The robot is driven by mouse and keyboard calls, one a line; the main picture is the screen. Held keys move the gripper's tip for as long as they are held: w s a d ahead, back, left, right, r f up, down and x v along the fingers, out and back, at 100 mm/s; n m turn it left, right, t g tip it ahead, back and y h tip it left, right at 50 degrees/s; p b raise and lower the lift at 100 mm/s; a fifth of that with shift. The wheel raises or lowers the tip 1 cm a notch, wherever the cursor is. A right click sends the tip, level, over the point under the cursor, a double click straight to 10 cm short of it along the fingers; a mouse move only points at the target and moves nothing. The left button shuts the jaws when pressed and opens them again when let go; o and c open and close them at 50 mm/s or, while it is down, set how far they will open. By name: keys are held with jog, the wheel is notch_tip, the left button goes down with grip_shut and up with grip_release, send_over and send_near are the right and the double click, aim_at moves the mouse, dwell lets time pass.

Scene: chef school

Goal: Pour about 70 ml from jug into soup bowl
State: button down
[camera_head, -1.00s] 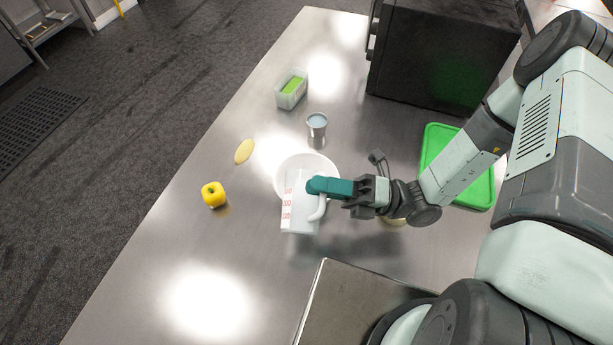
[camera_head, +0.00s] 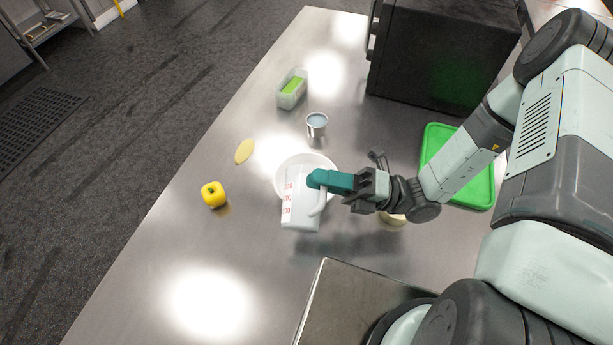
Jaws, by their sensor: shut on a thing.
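The jug (camera_head: 300,212) is white with red measuring marks on its side. My gripper (camera_head: 318,181) has teal fingers and is shut on the jug's handle from the right. The jug looks tilted, with its top toward the back, over the near part of the soup bowl. The white soup bowl (camera_head: 323,161) stands on the steel table, partly hidden by the jug and my gripper. I cannot see any liquid in the jug or a stream from it, and the bowl's inside is mostly hidden.
A metal cup (camera_head: 316,124) stands just behind the bowl. A container with green content (camera_head: 291,90), a pale yellow oval piece (camera_head: 244,151) and a yellow apple (camera_head: 213,194) lie to the left. A green tray (camera_head: 484,190) and a black oven (camera_head: 440,55) are right. The front-left table is clear.

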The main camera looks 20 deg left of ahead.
aim_at(322, 203)
jog(key=shift+w+a+r+m, duration=0.15)
jog(key=shift+w+m, duration=0.25)
jog(key=shift+w, duration=0.05)
dwell(0.3)
jog(key=s+n, duration=0.2)
jog(key=s+n+g, duration=0.1)
jog(key=shift+s+d+f+n+h, duration=0.2)
jog(key=shift+d+n+h, duration=0.1)
jog(key=shift+d+n, duration=0.1)
jog(key=shift+s+d+n+g+h, duration=0.1)
jog(key=shift+s+n+g+h, duration=0.2)
jog(key=shift+n, duration=0.45)
jog(key=shift+s+d+n+g+h, duration=0.1)
jog(key=shift+s+n+h, duration=0.1)
jog(key=shift+s+n, duration=0.4)
jog(key=shift+f+n, duration=0.25)
jog(key=shift+n, duration=0.3)
